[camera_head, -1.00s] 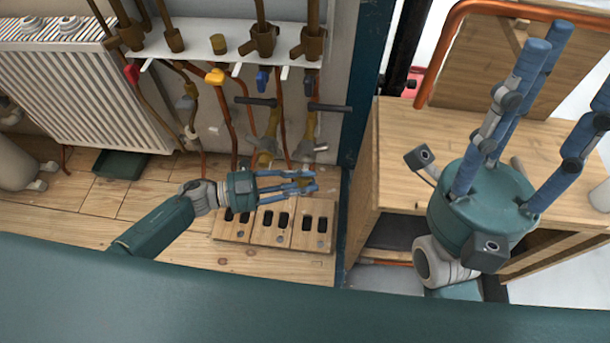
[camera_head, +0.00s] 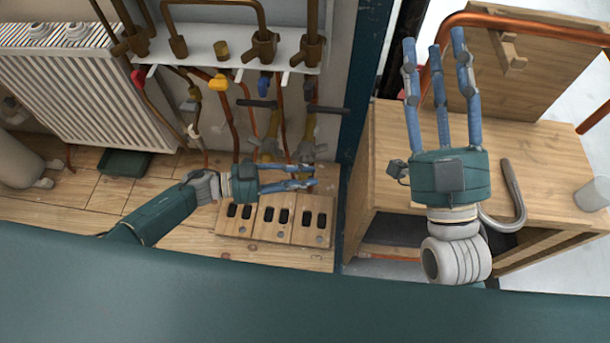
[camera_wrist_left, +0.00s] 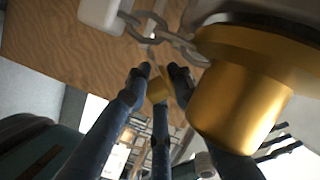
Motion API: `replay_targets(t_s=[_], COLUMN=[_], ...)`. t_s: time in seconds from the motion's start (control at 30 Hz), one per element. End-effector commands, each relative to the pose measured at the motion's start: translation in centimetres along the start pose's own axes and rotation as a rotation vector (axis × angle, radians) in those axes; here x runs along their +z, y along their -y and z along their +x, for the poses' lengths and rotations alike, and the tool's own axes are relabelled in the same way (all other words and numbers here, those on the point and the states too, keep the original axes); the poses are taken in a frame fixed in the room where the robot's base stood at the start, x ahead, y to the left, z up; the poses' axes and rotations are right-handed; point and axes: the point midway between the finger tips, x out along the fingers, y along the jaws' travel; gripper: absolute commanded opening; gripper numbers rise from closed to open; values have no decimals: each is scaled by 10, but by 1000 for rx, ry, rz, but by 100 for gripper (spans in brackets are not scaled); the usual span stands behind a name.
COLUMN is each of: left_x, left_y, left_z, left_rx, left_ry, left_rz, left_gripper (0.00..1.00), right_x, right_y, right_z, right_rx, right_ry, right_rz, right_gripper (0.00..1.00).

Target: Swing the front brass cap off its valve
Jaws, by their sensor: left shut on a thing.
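In the left wrist view, my left gripper (camera_wrist_left: 158,82) has its fingertips together on a small brass piece (camera_wrist_left: 158,90). A large brass cylinder with a wide rim (camera_wrist_left: 238,98) fills the right side, close to the camera and hiding part of one finger. A chain (camera_wrist_left: 160,35) runs beside its rim to a pale block. I cannot tell which brass part is the front cap. In the head view, my left gripper (camera_head: 312,177) is just below two valves (camera_head: 268,147) with dark bar handles. My right gripper (camera_head: 436,55) is open and empty, fingers upward, over the wooden bench.
A white pipe rack (camera_head: 195,47) with brass fittings and coloured taps is above the valves. A slotted wooden board (camera_head: 275,232) lies below my left gripper. The bench (camera_head: 550,165) holds a bent metal rod (camera_head: 515,190) and a grey cup (camera_head: 592,194). A dark green post (camera_head: 365,80) separates the areas.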

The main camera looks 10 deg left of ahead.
Motion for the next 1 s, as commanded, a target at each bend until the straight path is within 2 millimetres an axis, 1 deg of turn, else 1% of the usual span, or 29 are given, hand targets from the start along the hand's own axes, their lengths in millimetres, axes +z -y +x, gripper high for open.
replay_targets(t_s=[0.03, 0.3, 0.33, 0.4, 0.67, 0.77, 0.87, 0.97, 1.0], left_x=[1, 1, 1, 0, 0, 0, 1, 1, 1], left_y=[-9, -9, -9, -8, -3, -3, -3, -3, -4], left_z=[-3, -3, -3, -3, -1, -5, -18, -37, -46], left_rx=[16, 15, 15, 14, 6, 5, 6, 6, 7], left_ry=[-1, -1, -1, -1, -3, -2, 0, 2, 2], left_rz=[-9, -8, -8, -7, -3, -2, -1, -2, -2], left_gripper=[0, 0, 26, 39, 39, 39, 39, 39, 39], right_x=[0, 0, 0, 0, 0, -1, -1, -1, -1], right_y=[0, 0, 0, 0, 0, 0, 0, 0, 0], right_z=[0, 0, 0, 0, 0, 0, 0, 0, 0], right_rx=[0, 0, 0, 0, 0, 0, 0, 0, 0], right_ry=[2, 1, 1, 1, -1, -3, -2, -2, -2], right_rz=[0, 0, 0, 0, 0, -1, -1, -1, -1], right_gripper=[40, 40, 40, 40, 40, 40, 40, 40, 40])
